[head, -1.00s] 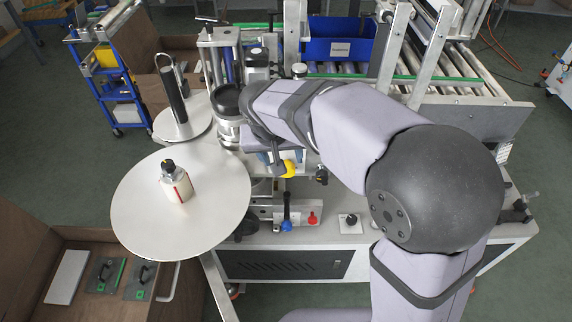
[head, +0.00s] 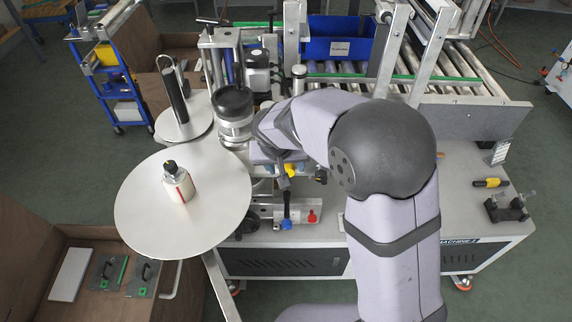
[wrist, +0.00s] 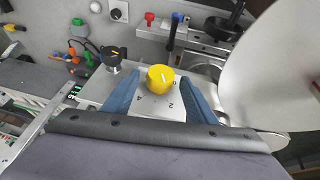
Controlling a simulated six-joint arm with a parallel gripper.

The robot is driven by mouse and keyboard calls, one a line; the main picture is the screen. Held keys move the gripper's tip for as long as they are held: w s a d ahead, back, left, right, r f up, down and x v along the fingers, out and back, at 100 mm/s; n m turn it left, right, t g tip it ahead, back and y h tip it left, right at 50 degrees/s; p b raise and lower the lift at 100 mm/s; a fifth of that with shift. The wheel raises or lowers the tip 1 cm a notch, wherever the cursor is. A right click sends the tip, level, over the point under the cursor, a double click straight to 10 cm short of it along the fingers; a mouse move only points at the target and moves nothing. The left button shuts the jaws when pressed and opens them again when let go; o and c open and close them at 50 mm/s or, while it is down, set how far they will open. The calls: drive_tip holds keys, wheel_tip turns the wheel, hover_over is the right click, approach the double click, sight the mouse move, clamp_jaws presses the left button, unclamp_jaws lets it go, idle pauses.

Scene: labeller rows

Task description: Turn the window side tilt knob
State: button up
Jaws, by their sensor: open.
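A yellow round knob (wrist: 160,78) with a white pointer line sits on a pale plate marked with numbers, in the wrist view. It also shows, partly hidden by my arm, in the head view (head: 290,170). A black knob with a yellow mark (wrist: 113,55) stands beside it to the left. No label shows which is the window side tilt knob. My gripper (wrist: 161,80) is open, with one blue finger on each side of the yellow knob and gaps visible to both. I cannot tell how deep the fingertips reach around it.
A yellow-and-black item (head: 490,183) lies at right.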

drive_tip(key=c, duration=1.1)
drive_tip(key=shift+o, duration=0.2)
drive_tip(key=h+b, duration=0.1)
drive_tip(key=b, duration=0.1)
drive_tip(key=shift+a+f+b, duration=0.25)
drive_tip(key=shift+f+b, duration=0.1)
drive_tip(key=shift+b, duration=0.05)
drive_tip(key=shift+a+n+h+b, duration=0.15)
drive_tip(key=shift+n+h+b, duration=0.25)
drive_tip(key=shift+h+b, duration=0.65)
drive_tip(key=shift+r+h, duration=0.15)
drive_tip(key=shift+h, duration=0.4)
drive_tip(key=o, duration=1.1)
drive_tip(key=shift+c, duration=0.2)
drive_tip(key=shift+r, duration=0.1)
